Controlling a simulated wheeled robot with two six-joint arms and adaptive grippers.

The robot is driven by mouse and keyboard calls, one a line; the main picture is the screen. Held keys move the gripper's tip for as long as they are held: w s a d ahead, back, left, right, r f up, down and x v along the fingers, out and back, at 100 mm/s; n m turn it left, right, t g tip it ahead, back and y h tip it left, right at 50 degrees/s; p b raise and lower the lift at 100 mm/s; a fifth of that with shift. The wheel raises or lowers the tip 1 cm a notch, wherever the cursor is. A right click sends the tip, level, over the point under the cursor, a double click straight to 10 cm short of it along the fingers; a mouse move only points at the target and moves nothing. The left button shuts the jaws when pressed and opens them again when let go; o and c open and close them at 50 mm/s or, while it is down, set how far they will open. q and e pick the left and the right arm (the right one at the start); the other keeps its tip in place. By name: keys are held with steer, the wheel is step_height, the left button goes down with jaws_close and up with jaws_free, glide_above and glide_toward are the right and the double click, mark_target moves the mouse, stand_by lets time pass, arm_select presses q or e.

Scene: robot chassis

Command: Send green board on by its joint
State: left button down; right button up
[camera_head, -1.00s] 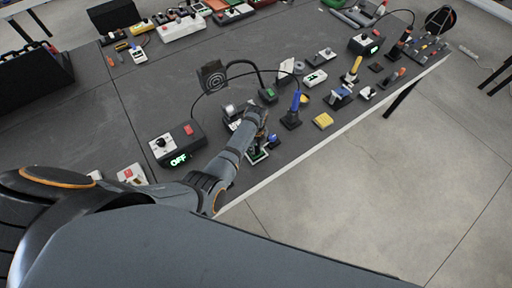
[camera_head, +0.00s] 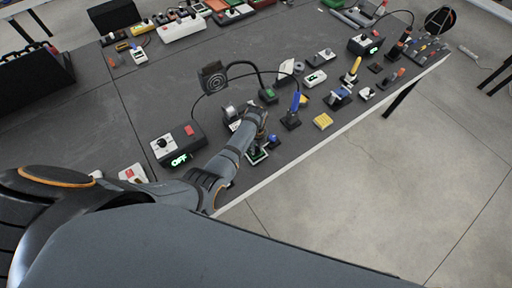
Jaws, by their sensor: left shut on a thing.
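The green board (camera_head: 259,156) is small, with a pale edge, and lies near the table's front edge beside my left forearm. My left gripper (camera_head: 256,147) is shut at the board, and my own wrist and forearm cover much of it. The fingertips are small and dark here, so the exact contact is hard to see. My right gripper is not in view.
A control box (camera_head: 180,143) with a green "OFF" display stands left of the arm. A fume fan (camera_head: 213,76) is behind. The table (camera_head: 150,95) is clear at centre left.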

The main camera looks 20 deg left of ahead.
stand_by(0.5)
arm_select(q)
steer(key=shift+f+b, duration=0.5)
steer(key=shift+f, duration=0.45)
steer(key=c, duration=1.1)
jaws_free()
steer(key=shift+c, duration=0.2)
step_height(320, 180, up, 12)
steer(key=shift+s, duration=0.1)
